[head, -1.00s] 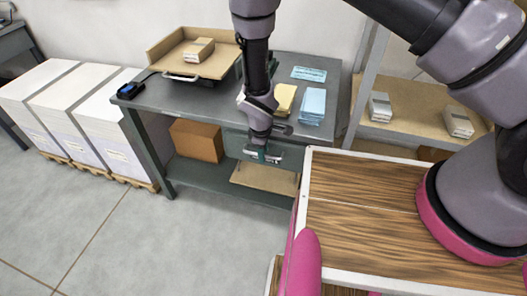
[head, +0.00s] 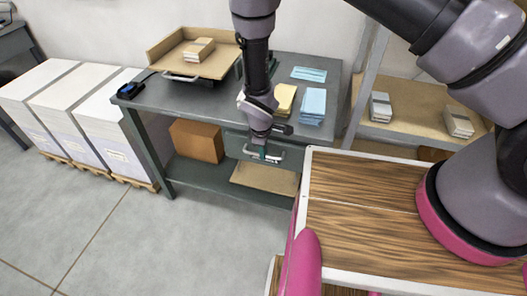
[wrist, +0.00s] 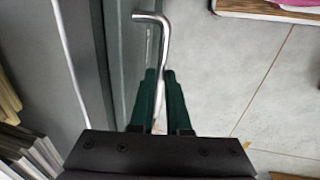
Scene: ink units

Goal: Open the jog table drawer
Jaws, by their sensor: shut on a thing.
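The jog table (head: 200,101) is a dark grey bench. Its drawer (head: 236,141) has a grey front under the right part of the top. A silver bar handle (wrist: 151,17) runs along the drawer front in the wrist view. My gripper (head: 262,153) is at this front and shut on the handle. In the wrist view its dark green fingers (wrist: 160,74) close around the bar, and its bent end sticks out past them. The arm hides part of the drawer front, and I cannot tell whether the drawer stands slightly out.
A wooden tray (head: 219,64), yellow pads (head: 285,97) and blue pads (head: 313,104) rest on the table. A brown box (head: 196,141) stands on the lower shelf (head: 215,180). A wood-topped surface (head: 365,190) is close at the right. Floor (head: 190,240) in front is clear.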

